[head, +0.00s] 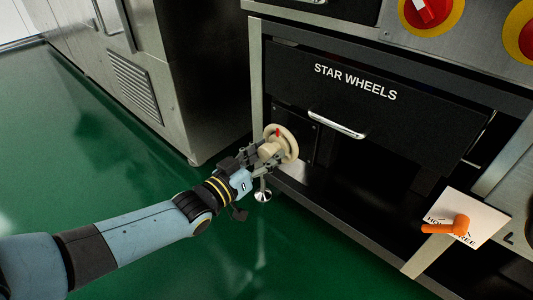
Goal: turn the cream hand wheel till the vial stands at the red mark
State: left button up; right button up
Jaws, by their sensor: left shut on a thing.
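The cream hand wheel (291,145) is on the lower left front of the machine, under the drawer labelled STAR WHEELS. A small red piece (278,132) shows at its upper left; I cannot tell whether it is a mark or a handle part. My left gripper (268,153) is at the wheel's near left side, shut on it, and covers part of the hub. No vial shows in this view. My right gripper is out of view.
The black drawer (400,115) has a silver handle (337,125) right of the wheel. An orange knob (460,225) sticks out by a white label at the lower right. A steel cabinet (135,85) stands on the left. Green floor (130,165) is clear.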

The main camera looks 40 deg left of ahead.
pick_arm(q)
jog(key=shift+r+m+p, duration=0.1)
jog(key=shift+m+p, duration=0.25)
jog(key=shift+m, duration=0.25)
jog(key=shift+m+p, duration=0.3)
jog(key=shift+m, duration=0.4)
jog(key=m+p, duration=0.1)
jog(key=m, duration=0.1)
jog(key=shift+m, duration=0.4)
jog(key=m, duration=0.2)
jog(key=shift+m, duration=0.4)
jog(key=m+p, duration=0.1)
jog(key=m, duration=0.4)
jog(key=shift+f+m+p, duration=0.2)
jog(key=shift+m+p, duration=0.2)
jog(key=shift+m, duration=2)
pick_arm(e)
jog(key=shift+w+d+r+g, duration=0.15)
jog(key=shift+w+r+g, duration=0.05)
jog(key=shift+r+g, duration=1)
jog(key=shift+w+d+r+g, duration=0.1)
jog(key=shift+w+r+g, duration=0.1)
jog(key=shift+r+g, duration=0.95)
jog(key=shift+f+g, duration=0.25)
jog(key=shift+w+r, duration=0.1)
